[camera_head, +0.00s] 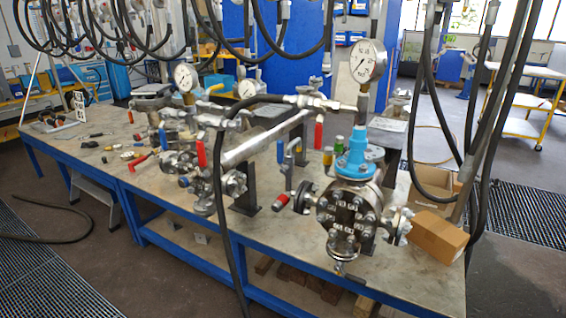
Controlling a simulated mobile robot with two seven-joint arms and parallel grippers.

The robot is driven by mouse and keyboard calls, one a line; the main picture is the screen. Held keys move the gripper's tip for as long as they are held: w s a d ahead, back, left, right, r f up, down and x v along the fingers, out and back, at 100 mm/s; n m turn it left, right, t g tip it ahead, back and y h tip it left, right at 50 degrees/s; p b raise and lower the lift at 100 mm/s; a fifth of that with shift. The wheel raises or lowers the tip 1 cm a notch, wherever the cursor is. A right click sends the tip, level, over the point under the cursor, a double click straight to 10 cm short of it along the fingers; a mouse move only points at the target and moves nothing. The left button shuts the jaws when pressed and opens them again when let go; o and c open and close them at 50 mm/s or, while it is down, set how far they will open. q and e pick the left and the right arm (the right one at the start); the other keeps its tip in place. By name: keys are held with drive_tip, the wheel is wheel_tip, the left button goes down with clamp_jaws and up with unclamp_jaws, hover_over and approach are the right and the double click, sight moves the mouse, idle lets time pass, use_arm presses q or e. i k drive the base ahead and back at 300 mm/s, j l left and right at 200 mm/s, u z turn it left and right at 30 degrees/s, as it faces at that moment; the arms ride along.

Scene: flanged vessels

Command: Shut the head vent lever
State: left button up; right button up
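Several valve levers with coloured grips show on the flanged vessels and piping. A yellow grip (327,156) and a green grip (339,143) are beside the blue fitting (358,155) on top of the right vessel (348,212). A red lever (202,153) hangs at the left vessel (183,160). I cannot tell which lever is the head vent's, or its position. Neither gripper is in view.
The vessels stand on a blue-framed workbench (285,250). Pressure gauges (367,61) rise above them. Black hoses (480,130) hang in front at the right, and another crosses the bench edge. A cardboard box (437,237) sits at the right end. Small loose parts lie at the left.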

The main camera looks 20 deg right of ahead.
sight(279, 143)
drive_tip(key=z, duration=0.35)
drive_tip(key=i+j+z, duration=0.1)
drive_tip(key=z, duration=0.25)
drive_tip(key=j+z, duration=0.15)
drive_tip(key=z, duration=0.15)
drive_tip(key=i+j+z, duration=0.2)
drive_tip(key=j+z, duration=0.15)
drive_tip(key=j, duration=0.15)
drive_tip(key=i+j+z, duration=0.2)
drive_tip(key=j, duration=0.5)
drive_tip(key=i+j+z, duration=0.1)
drive_tip(key=j, duration=0.4)
